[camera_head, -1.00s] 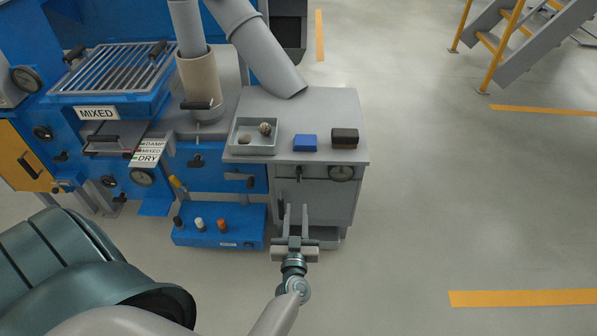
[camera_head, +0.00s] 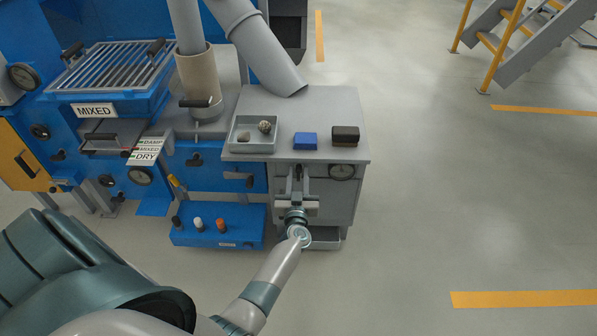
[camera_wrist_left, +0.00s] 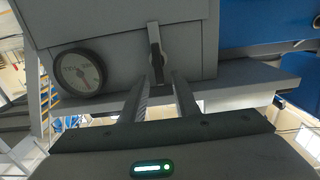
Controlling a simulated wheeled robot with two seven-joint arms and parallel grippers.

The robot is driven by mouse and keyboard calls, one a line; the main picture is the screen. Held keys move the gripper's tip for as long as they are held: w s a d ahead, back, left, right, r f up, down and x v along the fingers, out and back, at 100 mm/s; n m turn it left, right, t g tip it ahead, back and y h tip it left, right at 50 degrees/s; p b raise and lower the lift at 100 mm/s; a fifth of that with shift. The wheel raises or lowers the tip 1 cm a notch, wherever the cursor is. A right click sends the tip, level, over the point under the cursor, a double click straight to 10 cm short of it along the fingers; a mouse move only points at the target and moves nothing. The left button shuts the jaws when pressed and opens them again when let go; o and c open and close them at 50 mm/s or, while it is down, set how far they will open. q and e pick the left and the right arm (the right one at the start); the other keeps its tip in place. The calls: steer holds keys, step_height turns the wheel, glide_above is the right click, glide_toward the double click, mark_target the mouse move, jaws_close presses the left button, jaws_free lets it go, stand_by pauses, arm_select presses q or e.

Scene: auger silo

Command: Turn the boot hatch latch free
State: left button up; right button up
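The boot hatch latch is a dark, narrow handle on a light plate, on the front of the grey cabinet (camera_head: 330,190). In the left wrist view the latch (camera_wrist_left: 155,48) stands lengthwise just ahead of the fingers. My left gripper (camera_head: 297,172) is at the cabinet front below the worktop, its fingers covering most of the latch in the head view. In the wrist view the left gripper (camera_wrist_left: 159,82) is open, one fingertip each side of the latch's near end. I cannot tell whether they touch it. My right gripper is not in view.
A round gauge (camera_head: 342,172) sits beside the latch. The grey worktop (camera_head: 320,105) overhangs it, bearing a tray (camera_head: 253,148), a blue block (camera_head: 305,141) and a dark brush-like block (camera_head: 345,136). A blue knob box (camera_head: 217,238) stands left.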

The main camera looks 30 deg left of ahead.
arm_select(q)
steer(key=shift+x, duration=1)
steer(key=shift+w+a, duration=0.25)
steer(key=shift+w, duration=0.1)
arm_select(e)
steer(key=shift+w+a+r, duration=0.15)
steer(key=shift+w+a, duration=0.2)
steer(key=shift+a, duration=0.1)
arm_select(q)
jaws_close()
